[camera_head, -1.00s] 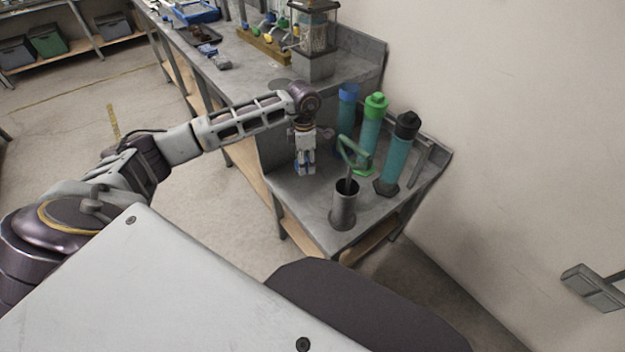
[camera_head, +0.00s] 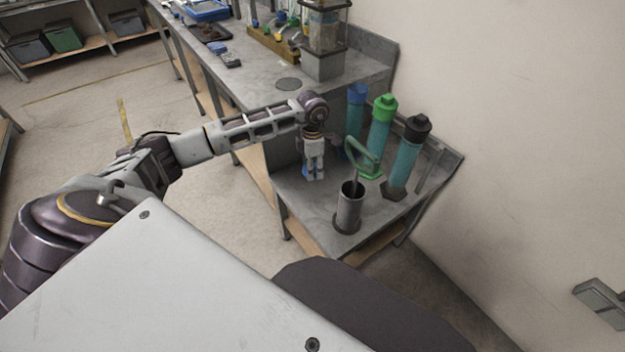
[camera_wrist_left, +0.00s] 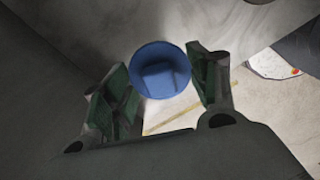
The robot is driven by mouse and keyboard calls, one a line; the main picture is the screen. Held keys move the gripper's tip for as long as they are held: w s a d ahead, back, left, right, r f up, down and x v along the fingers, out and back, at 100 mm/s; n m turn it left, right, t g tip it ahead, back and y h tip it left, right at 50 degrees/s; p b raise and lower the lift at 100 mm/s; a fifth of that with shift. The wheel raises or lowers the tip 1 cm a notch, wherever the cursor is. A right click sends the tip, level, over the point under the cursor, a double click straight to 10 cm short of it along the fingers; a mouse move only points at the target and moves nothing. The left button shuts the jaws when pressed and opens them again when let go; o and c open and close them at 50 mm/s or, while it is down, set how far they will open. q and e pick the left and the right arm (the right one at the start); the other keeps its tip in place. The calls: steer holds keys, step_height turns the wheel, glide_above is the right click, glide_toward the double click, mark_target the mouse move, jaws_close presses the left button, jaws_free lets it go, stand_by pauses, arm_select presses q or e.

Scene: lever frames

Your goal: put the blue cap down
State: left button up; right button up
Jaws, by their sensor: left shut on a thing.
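My left gripper (camera_head: 314,174) points down just above the lower grey bench top. In the left wrist view, the blue cap (camera_wrist_left: 162,70) shows as a round blue disc between the two fingers of my left gripper (camera_wrist_left: 166,84), which is shut on it. In the head view the fingers mostly hide the cap; only a little blue shows there. I cannot tell whether the cap touches the bench. My right gripper is in neither view.
Right of the gripper stand a blue-topped tube (camera_head: 356,98), a green-capped tube (camera_head: 379,128) and a black-capped tube (camera_head: 404,160). A grey cup (camera_head: 349,209) with a green-handled tool (camera_head: 362,158) stands in front. The lower bench (camera_head: 310,208) has bare space at front left.

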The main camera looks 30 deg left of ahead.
arm_select(q)
step_height(320, 180, down, 2)
steer(key=shift+f, duration=0.85)
step_height(320, 180, down, 2)
steer(key=shift+f+b, duration=0.25)
steer(key=shift+b, duration=0.15)
steer(key=shift+f, duration=0.1)
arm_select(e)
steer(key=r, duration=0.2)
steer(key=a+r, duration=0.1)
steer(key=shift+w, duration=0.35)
arm_select(q)
steer(key=shift+f, duration=0.1)
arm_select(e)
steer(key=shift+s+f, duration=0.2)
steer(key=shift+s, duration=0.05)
